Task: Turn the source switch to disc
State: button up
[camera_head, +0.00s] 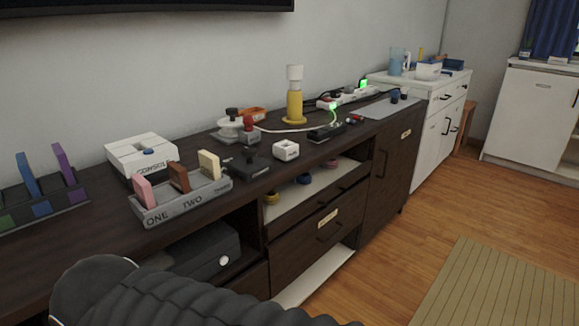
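No label reading "source" or "disc" can be read, so I cannot tell for certain which thing is the source switch. A small black box with a knob or lever on top (247,165) sits on the dark sideboard (85,240), just right of a grey rack. A flat dark device (327,132) with a red part beside it lies farther along. My gripper is not in view; a black ribbed part of my arm crosses the bottom left.
The grey rack (168,213) marked "ONE", "TWO" holds pink, brown and cream tabs. Another rack (45,215) stands far left. A small white block (286,150), red-topped piece (249,130) and yellow cylinder (294,107) crowd the top.

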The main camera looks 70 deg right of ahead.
aim_at(248, 152)
jog(key=z, duration=1.85)
